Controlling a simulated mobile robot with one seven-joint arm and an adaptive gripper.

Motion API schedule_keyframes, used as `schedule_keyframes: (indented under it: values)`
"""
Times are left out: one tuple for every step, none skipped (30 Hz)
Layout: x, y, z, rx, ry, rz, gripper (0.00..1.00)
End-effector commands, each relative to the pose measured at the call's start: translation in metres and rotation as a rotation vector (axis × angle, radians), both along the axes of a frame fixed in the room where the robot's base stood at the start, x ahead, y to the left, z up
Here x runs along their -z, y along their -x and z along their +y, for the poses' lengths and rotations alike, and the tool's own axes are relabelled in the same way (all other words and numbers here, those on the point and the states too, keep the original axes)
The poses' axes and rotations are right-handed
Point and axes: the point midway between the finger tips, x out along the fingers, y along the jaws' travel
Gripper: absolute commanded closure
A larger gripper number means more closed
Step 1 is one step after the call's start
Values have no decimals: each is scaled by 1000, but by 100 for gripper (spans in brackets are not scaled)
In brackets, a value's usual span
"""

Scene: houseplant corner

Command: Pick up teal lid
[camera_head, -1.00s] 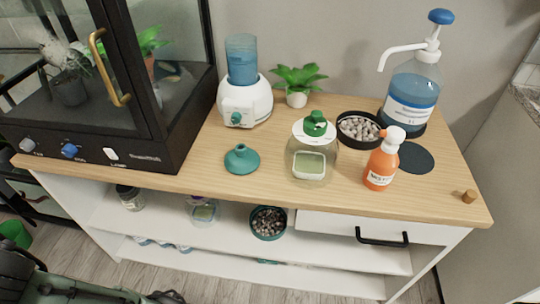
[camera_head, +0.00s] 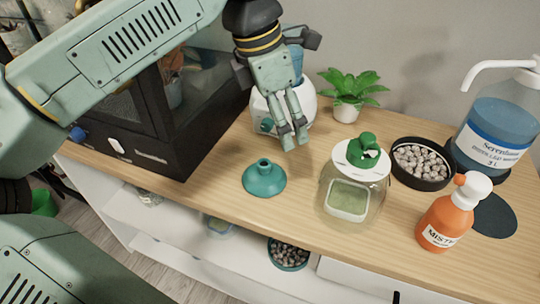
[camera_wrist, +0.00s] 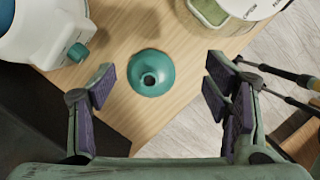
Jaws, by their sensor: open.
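The teal lid (camera_head: 264,179) is a small cone-like piece with a short neck and a hole at its top. It stands on the wooden counter, left of the glass jar. My gripper (camera_head: 294,140) is open and empty, above the counter and behind the lid in the head view. In the wrist view the lid (camera_wrist: 151,73) lies in the gap between the two spread fingers of my gripper (camera_wrist: 160,92), a little beyond their tips and apart from them.
A glass jar (camera_head: 340,205) with a green-knobbed white top stands right of the lid. A white device (camera_head: 266,106) stands behind my gripper. An orange spray bottle (camera_head: 445,222), pebble bowl (camera_head: 421,165), plant (camera_head: 350,92) and large blue bottle (camera_head: 495,130) are farther right. A black glass cabinet (camera_head: 165,135) is left.

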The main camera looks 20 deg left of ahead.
Motion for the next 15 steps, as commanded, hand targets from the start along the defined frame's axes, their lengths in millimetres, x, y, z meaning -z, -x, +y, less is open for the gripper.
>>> schedule_keyframes:
  values:
    - [8,5,18,-33,-53,43,30]
    - [11,9,26,-46,-74,63,30]
    - [15,11,33,-59,-92,83,30]
    - [18,13,36,-65,-102,93,30]
    - [22,14,39,-69,-109,100,30]
    - [28,14,40,-70,-113,105,30]
    - [32,14,39,-70,-114,105,30]
    - [37,14,39,-69,-113,107,30]
    - [44,13,38,-68,-111,105,30]
    - [49,12,37,-69,-111,104,30]
    - [53,12,37,-68,-111,104,30]
    - [58,12,36,-68,-110,103,30]
    - [62,11,36,-69,-110,103,30]
    - [64,11,36,-68,-110,102,30]
    - [67,11,35,-68,-110,102,30]
